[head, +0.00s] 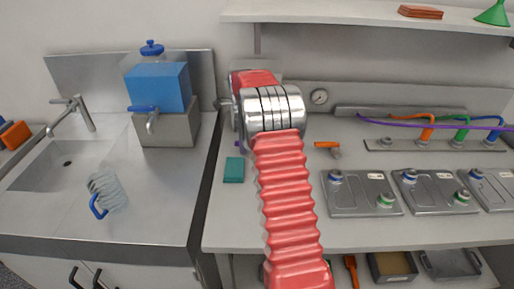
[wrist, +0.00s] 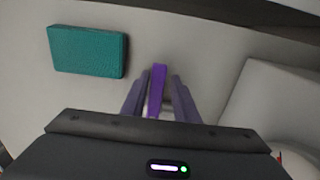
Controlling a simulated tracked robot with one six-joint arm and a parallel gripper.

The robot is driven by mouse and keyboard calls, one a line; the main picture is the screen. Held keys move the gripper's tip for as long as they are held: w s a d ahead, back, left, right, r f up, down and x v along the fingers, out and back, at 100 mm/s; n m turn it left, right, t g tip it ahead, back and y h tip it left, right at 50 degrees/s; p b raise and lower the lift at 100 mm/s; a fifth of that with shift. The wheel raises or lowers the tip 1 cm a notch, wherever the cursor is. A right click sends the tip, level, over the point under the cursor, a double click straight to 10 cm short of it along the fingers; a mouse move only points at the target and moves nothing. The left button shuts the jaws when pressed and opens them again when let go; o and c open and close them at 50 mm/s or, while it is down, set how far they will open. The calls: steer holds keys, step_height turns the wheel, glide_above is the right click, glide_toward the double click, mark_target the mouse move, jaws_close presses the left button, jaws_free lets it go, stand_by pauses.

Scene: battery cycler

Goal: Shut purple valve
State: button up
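The purple valve's handle (wrist: 157,88) shows in the wrist view as a narrow upright bar between the two fingers of my gripper (wrist: 157,96). The fingers stand apart, one on each side of the handle, with a slim gap visible at the right finger. A small pale part shows below the handle; the rest of the valve is hidden by my gripper. In the head view only a small purple bit (head: 240,143) shows left of my red arm, which hides my gripper and most of the valve.
A teal block (wrist: 87,51) lies left of the handle; it also shows in the head view (head: 234,170). An orange-handled valve (head: 327,145) is to the right of my arm. A pressure gauge (head: 319,97) is behind. Metal trays (head: 352,207) with fittings sit at right; a sink (head: 62,163) is at left.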

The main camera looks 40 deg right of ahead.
steer(key=shift+w+d+r, duration=0.1)
steer(key=shift+w+r, duration=0.05)
steer(key=shift+r, duration=3.85)
